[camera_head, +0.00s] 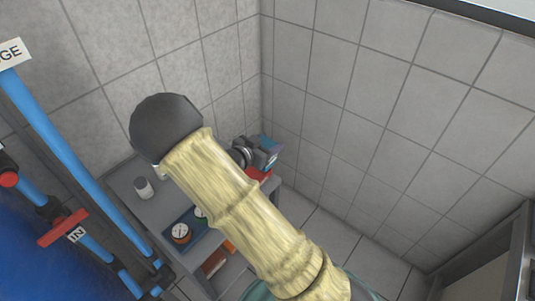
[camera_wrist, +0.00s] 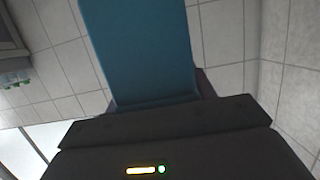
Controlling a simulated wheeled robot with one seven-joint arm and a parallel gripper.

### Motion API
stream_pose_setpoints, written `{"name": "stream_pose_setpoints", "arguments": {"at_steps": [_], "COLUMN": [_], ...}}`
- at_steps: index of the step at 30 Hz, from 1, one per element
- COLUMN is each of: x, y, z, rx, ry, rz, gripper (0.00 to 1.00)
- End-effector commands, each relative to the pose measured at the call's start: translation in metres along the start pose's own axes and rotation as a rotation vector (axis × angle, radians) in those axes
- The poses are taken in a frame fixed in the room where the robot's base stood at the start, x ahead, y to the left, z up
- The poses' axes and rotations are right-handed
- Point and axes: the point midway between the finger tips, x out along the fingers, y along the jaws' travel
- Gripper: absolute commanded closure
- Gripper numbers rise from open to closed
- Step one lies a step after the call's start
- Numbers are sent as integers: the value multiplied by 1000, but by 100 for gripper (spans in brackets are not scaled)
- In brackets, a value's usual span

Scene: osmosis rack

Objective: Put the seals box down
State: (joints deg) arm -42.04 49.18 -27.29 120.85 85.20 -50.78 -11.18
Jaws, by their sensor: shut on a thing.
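The seals box, teal with a purple part, shows in the head view (camera_head: 270,143) at the far end of the grey bench. It fills the upper middle of the wrist view (camera_wrist: 140,50). My gripper (camera_head: 263,158) is shut on it; the fingertips are mostly hidden. In the wrist view, the dark gripper body (camera_wrist: 165,140) lies right below the box. I cannot tell whether the box touches the surface beneath it. My sleeved arm hides much of the bench.
The grey bench top (camera_head: 125,184) holds a white bottle (camera_head: 143,187), a blue tray (camera_head: 206,234) with gauges (camera_head: 181,233), and a red item (camera_head: 258,174) near the gripper. Tiled walls close in behind and right. Blue pipes (camera_head: 45,125) with a red valve handle (camera_head: 62,228) stand left.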

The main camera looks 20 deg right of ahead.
Motion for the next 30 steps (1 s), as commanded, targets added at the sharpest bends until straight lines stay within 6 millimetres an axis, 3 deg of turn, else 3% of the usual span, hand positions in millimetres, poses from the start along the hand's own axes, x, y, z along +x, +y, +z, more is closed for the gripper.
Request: {"name": "stream_pose_setpoints", "arguments": {"at_steps": [7,25,30], "x": [-7,-7,1], "y": [0,0,4], "z": [-23,-24,-25], "rx": [0,-1,-8], "ry": [0,0,0], "rz": [0,0,-16], "gripper": [76,76,76]}}
